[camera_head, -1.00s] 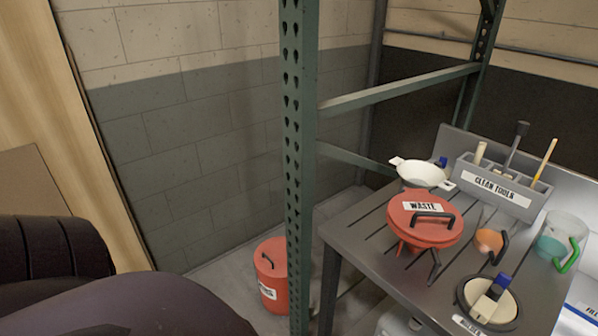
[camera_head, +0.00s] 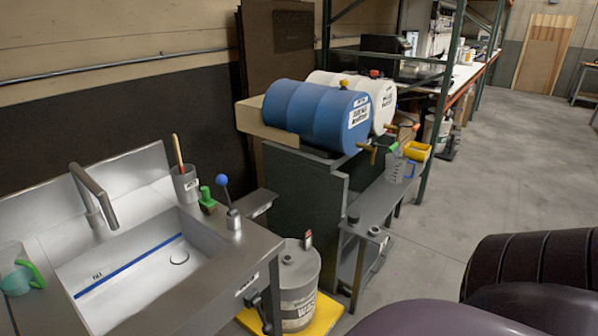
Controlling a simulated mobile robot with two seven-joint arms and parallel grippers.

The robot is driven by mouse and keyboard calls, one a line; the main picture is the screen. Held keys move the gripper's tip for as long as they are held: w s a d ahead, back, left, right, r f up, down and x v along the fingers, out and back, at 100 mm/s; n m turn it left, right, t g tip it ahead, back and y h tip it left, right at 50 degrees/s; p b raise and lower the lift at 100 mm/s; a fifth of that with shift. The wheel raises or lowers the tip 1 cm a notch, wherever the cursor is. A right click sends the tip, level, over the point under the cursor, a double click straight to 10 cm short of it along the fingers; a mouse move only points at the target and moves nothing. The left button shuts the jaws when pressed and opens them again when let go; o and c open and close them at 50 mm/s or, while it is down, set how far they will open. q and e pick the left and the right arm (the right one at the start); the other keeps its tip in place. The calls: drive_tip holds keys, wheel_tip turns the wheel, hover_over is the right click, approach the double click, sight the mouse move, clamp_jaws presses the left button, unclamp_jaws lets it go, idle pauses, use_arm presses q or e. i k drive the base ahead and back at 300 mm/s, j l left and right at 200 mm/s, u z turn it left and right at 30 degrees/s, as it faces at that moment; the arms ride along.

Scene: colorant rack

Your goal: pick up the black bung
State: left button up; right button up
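A small dark cap-like piece (camera_head: 352,216) stands on the near end of the low grey bench, to the right of the grey waste drum. It may be the black bung; it is too small to be sure. A second small dark piece with a pale top (camera_head: 374,231) sits just right of it. Neither of my grippers is in view. Only dark rounded parts of my own body show at the lower right.
A blue drum (camera_head: 318,112) and a white drum lie on a dark stand. The waste drum (camera_head: 298,280) stands on a yellow base (camera_head: 325,313). A steel sink (camera_head: 140,262) is at left. A clear jug (camera_head: 397,168) is on the bench. The floor (camera_head: 470,165) at right is clear.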

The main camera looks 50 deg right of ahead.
sight(354, 217)
drive_tip(key=z, duration=2.05)
